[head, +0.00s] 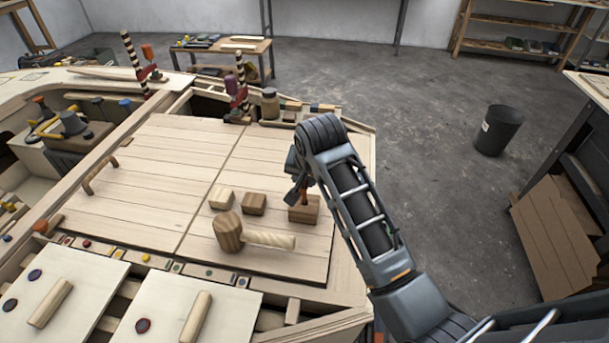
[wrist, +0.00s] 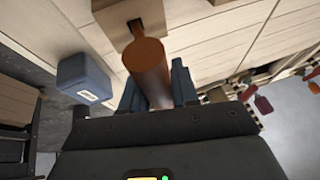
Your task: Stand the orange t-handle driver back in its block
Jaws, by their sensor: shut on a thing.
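My gripper (head: 298,186) is over the right-hand wooden block (head: 305,214) on the plank deck. In the wrist view my gripper (wrist: 154,88) is shut on the orange-brown handle of the driver (wrist: 148,68), one finger on each side. The block (wrist: 108,17) also shows at the top of that view, with a dark opening right at the handle's far end. In the head view only a small orange-brown bit of the driver (head: 304,194) shows, just above the block. How far its shaft is in the block is hidden.
Two smaller wooden blocks (head: 221,198) (head: 254,204) sit left of it. A wooden mallet (head: 229,232) lies in front. A jar (head: 270,104) and striped posts stand along the back. A dark bin (head: 497,130) stands on the floor at right. The deck's left half is mostly clear.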

